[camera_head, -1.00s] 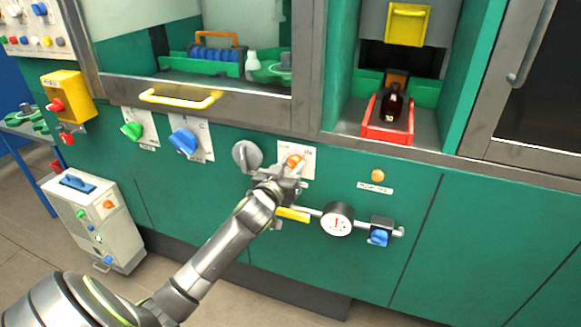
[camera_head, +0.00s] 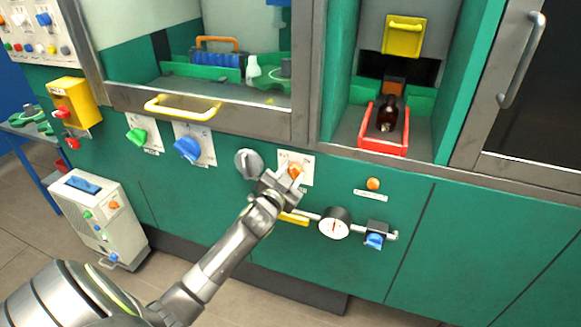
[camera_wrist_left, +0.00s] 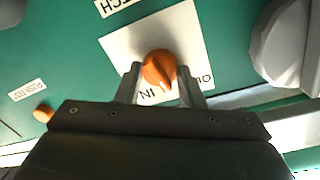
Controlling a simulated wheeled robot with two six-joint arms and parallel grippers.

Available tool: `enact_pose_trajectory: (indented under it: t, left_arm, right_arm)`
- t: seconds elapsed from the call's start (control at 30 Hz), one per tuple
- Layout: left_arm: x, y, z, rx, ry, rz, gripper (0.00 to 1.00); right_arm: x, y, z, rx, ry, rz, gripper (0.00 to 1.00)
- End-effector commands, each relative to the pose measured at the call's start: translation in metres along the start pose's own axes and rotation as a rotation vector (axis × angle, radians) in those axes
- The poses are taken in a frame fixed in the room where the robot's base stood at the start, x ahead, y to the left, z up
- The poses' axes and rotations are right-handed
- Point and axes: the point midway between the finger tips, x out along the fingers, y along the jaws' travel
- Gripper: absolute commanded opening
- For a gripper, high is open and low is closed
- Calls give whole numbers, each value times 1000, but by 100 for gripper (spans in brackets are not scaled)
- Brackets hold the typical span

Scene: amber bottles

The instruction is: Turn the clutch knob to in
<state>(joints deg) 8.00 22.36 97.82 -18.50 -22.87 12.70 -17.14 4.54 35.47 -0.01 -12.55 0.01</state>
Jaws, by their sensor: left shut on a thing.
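The clutch knob is a small orange knob (camera_head: 295,170) on a white plate (camera_head: 307,164) on the green panel. In the left wrist view the knob (camera_wrist_left: 158,68) sits between the two fingertips of my left gripper (camera_wrist_left: 160,78), which is shut on it. A pale pointer line on the knob points toward the lower edge of the plate, between the printed IN and the partly covered OUT, closer to IN. In the head view my left gripper (camera_head: 288,179) reaches the knob from below left and hides part of its plate. My right gripper is not in view.
A grey knob (camera_head: 249,163) stands close on the left. A yellow handle (camera_head: 294,219), a round gauge (camera_head: 333,223) and a blue valve (camera_head: 374,240) lie below right. A small orange button (camera_head: 373,184) is on the right. An amber bottle (camera_head: 387,113) stands in a red tray (camera_head: 383,143) above.

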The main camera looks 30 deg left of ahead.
Motion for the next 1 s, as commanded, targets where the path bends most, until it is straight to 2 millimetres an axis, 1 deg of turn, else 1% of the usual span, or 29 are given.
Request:
enact_pose_trajectory:
  t: [0.03, 0.1, 0.5, 0.8, 1.0]
  left_arm:
    - [0, -2, -4, 41, -3, 1, 12]
    - [0, -2, -5, 109, -8, -1, 12]
    - [0, 1, -4, 488, -36, -4, 12]
    - [0, 2, -3, 747, -55, -6, 12]
    - [0, 3, -2, 874, -65, -8, 12]
  right_arm:
    - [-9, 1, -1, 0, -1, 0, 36]
    - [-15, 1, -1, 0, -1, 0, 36]
    - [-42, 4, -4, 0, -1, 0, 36]
    - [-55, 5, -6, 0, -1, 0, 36]
    - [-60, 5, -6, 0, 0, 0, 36]
